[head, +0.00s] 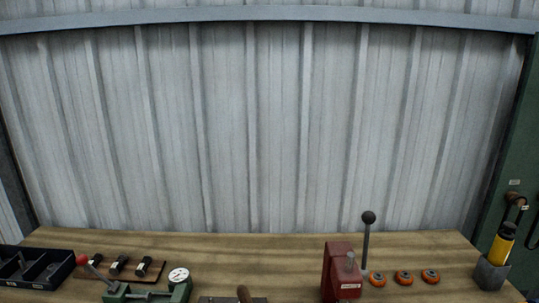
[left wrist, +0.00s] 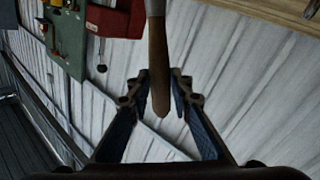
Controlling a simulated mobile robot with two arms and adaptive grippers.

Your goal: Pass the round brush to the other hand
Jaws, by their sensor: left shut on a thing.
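The round brush (left wrist: 157,50) shows in the left wrist view as a brown wooden handle with a rounded end and a pale metal part at the top edge. Its bristle end is out of frame. My left gripper (left wrist: 161,88) is shut on the handle, with one finger on each side, and the rounded end points down between the fingers. My right gripper is in neither view.
The wooden bench (head: 230,250) carries a black tray (head: 62,266), a green device with a dial (head: 179,275), a red lever press (head: 341,272), several orange rings (head: 403,277) and a grey holder (head: 491,274). The bench's back middle is clear before a corrugated wall (head: 250,130).

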